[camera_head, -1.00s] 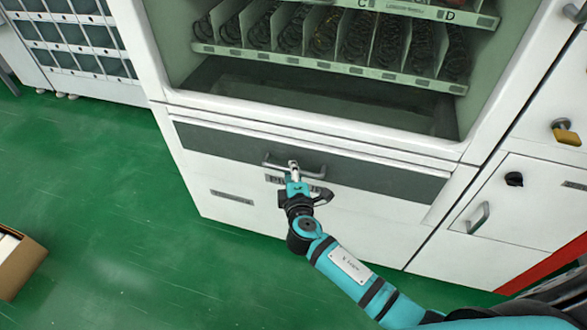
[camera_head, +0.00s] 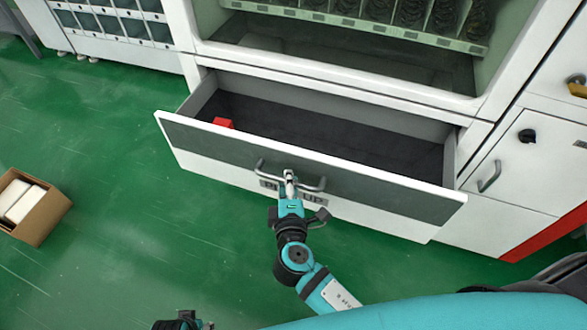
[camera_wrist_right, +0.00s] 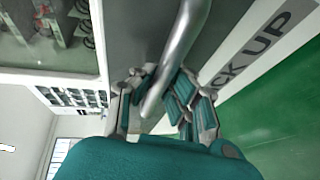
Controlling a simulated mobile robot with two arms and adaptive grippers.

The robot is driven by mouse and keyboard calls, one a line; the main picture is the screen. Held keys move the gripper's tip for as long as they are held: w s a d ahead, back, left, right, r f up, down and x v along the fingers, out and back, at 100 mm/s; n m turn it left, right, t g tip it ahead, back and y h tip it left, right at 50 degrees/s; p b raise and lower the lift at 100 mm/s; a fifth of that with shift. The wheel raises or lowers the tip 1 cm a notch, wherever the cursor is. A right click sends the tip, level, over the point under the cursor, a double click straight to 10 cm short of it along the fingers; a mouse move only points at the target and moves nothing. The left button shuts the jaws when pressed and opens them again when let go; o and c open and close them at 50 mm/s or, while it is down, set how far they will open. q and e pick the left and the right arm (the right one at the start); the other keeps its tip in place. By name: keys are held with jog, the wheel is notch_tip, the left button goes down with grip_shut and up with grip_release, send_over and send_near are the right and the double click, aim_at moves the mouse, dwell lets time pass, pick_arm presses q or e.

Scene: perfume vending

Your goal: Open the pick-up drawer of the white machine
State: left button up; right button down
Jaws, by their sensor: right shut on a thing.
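The pick-up drawer (camera_head: 385,196) of the white machine (camera_head: 345,65) is pulled out well from the front, with its dark interior showing from above. A red item (camera_head: 223,123) lies inside at the left end. My right gripper (camera_head: 289,178) is shut on the drawer's metal bar handle (camera_head: 310,185), near its middle. In the right wrist view the handle (camera_wrist_right: 178,50) passes between the fingers (camera_wrist_right: 160,100), beside the "PICK UP" lettering. A dark gripper-like part (camera_head: 185,322) at the bottom edge is probably my left gripper; its fingers are not clear.
A cardboard box (camera_head: 38,210) with white contents sits on the green floor at left. A cabinet door with a handle (camera_head: 490,177) is right of the drawer.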

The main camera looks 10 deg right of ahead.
jog(key=shift+s+a+r, duration=0.1)
jog(key=shift+s+a, duration=0.15)
jog(key=shift+s, duration=0.1)
jog(key=c, duration=1.3)
grip_release()
jog(key=v, duration=1.2)
